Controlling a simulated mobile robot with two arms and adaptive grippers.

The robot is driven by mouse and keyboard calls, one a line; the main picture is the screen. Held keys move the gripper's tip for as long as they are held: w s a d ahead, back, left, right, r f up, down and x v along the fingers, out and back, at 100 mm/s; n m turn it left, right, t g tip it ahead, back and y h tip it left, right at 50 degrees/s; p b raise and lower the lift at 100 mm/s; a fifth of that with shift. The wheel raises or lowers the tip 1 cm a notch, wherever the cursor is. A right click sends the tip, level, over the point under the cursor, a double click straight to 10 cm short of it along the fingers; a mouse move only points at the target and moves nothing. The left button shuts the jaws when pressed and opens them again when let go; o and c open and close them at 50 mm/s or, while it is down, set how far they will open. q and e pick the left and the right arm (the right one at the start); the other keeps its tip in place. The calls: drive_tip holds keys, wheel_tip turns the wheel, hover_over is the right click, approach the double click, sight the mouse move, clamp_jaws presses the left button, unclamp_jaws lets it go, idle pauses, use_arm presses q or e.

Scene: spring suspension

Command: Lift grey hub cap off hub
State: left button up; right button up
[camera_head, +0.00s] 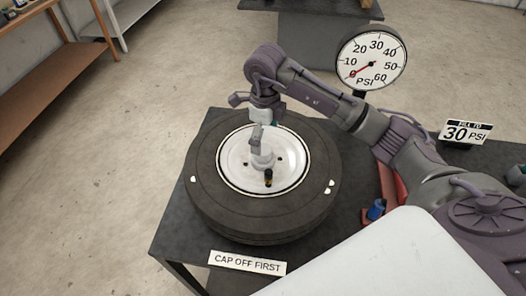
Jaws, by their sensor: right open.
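A dark tyre (213,195) lies flat on a table, with a white wheel disc (235,172) in its middle. The small light-grey hub cap (262,162) stands at the centre of the disc. My right gripper (258,147) reaches in from the right and hangs over the hub at the cap. It is open, and its fingers overlap the cap's upper part in the picture. I cannot tell whether they touch it. The hub under the cap is hidden. My left gripper is not in view.
A dark valve stem (268,178) rises from the disc just in front of the cap. A PSI gauge (371,58) and a "30 PSI" sign (465,132) stand at the right. A "CAP OFF FIRST" sign (247,262) is at the table's front edge. A brown bench (50,70) stands far left.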

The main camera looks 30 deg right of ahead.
sight(264, 149)
drive_tip(key=shift+f, duration=0.65)
drive_tip(key=shift+w+d+f, duration=0.1)
drive_tip(key=shift+w+f, duration=0.05)
drive_tip(key=shift+f, duration=0.15)
drive_tip(key=f+p, duration=0.2)
drive_tip(key=shift+s+a+f+p, duration=0.2)
drive_tip(key=shift+a+p, duration=0.1)
wheel_tip(264, 149, down, 2)
drive_tip(key=shift+f, duration=0.5)
drive_tip(key=shift+c, duration=0.7)
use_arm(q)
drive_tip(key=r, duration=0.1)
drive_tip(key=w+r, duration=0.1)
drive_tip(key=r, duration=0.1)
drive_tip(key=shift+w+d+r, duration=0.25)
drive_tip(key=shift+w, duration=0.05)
use_arm(e)
drive_tip(key=c, duration=1.1)
